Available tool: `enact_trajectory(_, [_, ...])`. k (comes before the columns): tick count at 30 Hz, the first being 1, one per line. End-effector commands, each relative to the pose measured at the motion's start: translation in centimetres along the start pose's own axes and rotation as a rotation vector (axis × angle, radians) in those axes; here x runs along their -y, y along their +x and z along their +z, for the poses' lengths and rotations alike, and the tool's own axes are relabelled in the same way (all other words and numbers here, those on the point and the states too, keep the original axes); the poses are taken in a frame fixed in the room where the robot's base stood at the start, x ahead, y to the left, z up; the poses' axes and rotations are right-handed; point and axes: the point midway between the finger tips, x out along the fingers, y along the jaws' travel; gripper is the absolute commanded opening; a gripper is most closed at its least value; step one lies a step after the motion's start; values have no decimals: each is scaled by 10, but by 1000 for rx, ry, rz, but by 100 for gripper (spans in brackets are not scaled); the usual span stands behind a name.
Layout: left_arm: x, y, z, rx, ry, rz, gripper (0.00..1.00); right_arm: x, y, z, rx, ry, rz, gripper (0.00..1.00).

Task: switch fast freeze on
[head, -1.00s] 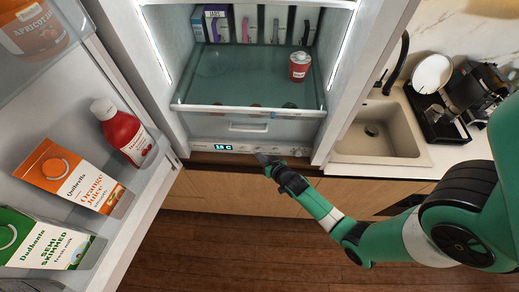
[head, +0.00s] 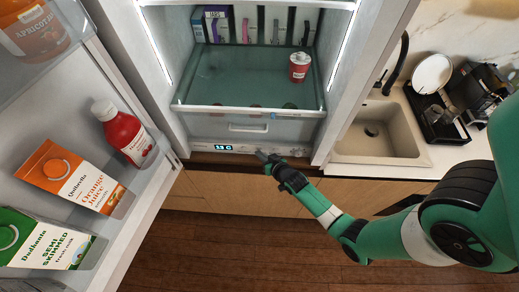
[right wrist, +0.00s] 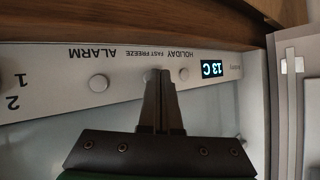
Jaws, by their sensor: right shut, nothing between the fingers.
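The fridge control panel (head: 235,148) is a pale strip below the drawer, with a lit temperature display (head: 223,147). In the right wrist view the panel (right wrist: 50,85) appears upside down, with ALARM, FAST FREEZE (right wrist: 147,53) and HOLIDAY labels. Round buttons show on the ALARM side (right wrist: 98,83) and under HOLIDAY (right wrist: 184,74). My right gripper (right wrist: 159,76) is shut and empty, its fingertips at the FAST FREEZE button, which they mostly hide. I cannot tell whether they touch it. In the head view the right gripper (head: 261,155) points up-left at the panel. My left gripper is not in view.
The open fridge door (head: 145,205) on the left holds bottles and cartons. A clear drawer front (head: 235,128) is just above the panel. A red cup (head: 299,67) stands on the shelf. The sink (head: 372,130) is at the right. The floor below is clear.

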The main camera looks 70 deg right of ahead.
Motion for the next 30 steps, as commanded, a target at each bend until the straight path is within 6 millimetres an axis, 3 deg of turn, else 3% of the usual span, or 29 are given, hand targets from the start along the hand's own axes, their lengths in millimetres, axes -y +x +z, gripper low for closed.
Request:
enact_trajectory(20, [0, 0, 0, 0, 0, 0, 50, -2, 2, -2, 0, -1, 0, 0])
enact_trajectory(30, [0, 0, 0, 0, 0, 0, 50, 5, -6, 5, 0, -1, -1, 0])
